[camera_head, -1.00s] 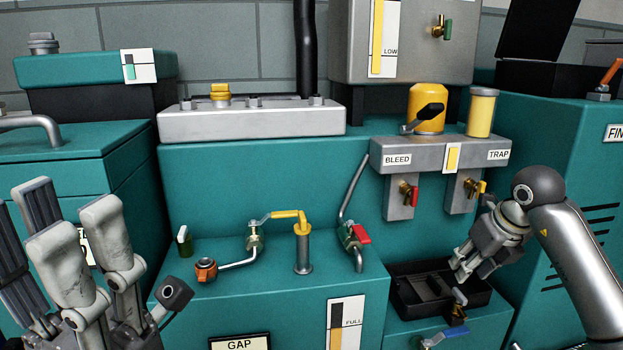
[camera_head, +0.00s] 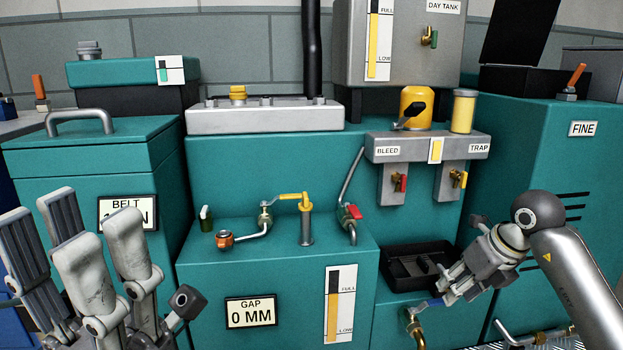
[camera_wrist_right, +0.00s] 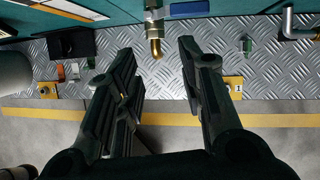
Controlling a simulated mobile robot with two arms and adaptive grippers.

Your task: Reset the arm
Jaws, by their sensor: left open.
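My left gripper (camera_head: 90,245) is at the lower left of the head view, fingers up and spread, with nothing between them. It is in front of the teal cabinet with the BELT label (camera_head: 127,212). My right gripper (camera_head: 447,285) is at the right of the head view, in front of the black tray (camera_head: 400,268) and close to the blue-handled valve (camera_head: 425,303). In the right wrist view, the right gripper's fingers (camera_wrist_right: 160,65) are apart and empty. A brass spout (camera_wrist_right: 155,47) shows beyond the gap, over tread-plate floor.
A teal block carries a yellow-handled pipe (camera_head: 305,222), a red-handled valve (camera_head: 350,213) and an orange-ended pipe (camera_head: 225,239). BLEED and TRAP valves hang from a grey manifold (camera_head: 410,150). A vented teal cabinet (camera_head: 560,165) stands at right.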

